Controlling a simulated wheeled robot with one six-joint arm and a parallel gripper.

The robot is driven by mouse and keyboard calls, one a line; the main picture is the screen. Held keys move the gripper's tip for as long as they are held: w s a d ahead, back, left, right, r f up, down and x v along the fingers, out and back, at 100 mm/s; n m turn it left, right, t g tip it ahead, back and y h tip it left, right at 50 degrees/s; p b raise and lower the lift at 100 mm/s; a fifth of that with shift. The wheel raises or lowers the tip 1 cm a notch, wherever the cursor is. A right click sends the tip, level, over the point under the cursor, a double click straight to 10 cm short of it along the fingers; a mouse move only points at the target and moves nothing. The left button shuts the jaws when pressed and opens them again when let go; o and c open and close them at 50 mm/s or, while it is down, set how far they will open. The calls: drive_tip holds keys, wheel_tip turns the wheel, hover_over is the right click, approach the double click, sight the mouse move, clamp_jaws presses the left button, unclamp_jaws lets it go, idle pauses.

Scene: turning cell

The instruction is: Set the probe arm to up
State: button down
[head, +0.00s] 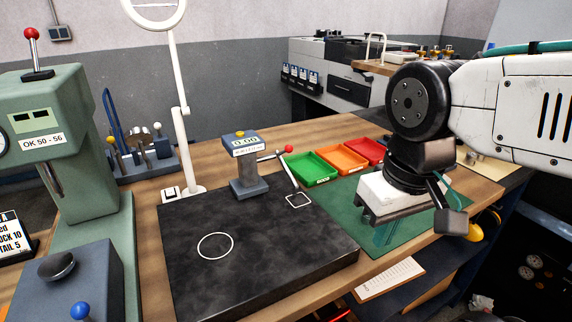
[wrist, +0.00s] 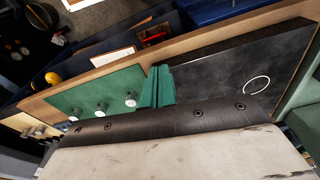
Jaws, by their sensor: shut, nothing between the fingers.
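The height gauge (head: 244,170) stands on the black plate, with a small display on its head that seems to read 0.00. Its probe arm (head: 272,155) reaches right to a red ball knob (head: 289,149). A thin pale rod (head: 289,175) slopes down from there to near a white square outline on the plate; whether its tip touches the plate is too small to tell. My gripper (head: 384,238) is over the green mat, right of the gauge and apart from it. In the wrist view its green fingers (wrist: 158,86) are together and empty; the gauge is not visible there.
The black plate (head: 250,265) is mostly bare, with a white circle. Green (head: 310,168), orange (head: 341,160) and red (head: 366,150) trays sit behind the mat (head: 335,203). A white lamp post (head: 183,120) and green press (head: 75,150) stand left.

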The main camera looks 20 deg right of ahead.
drive_tip(key=c, duration=2.1)
unclamp_jaws()
drive_tip(key=shift+c, duration=0.2)
drive_tip(key=o, duration=0.8)
drive_tip(key=shift+w+a+f+g, duration=0.1)
drive_tip(key=shift+w+f+g, duration=0.1)
drive_tip(key=shift+f+g, duration=0.1)
wheel_tip(320, 180, up, 5)
drive_tip(key=n+t, duration=0.3)
drive_tip(key=t, duration=0.1)
hover_over(287, 150)
drive_tip(key=s, duration=0.1)
drive_tip(key=shift+h, duration=0.3)
drive_tip(key=x, duration=0.7)
drive_tip(key=shift+f, duration=0.1)
clamp_jaws()
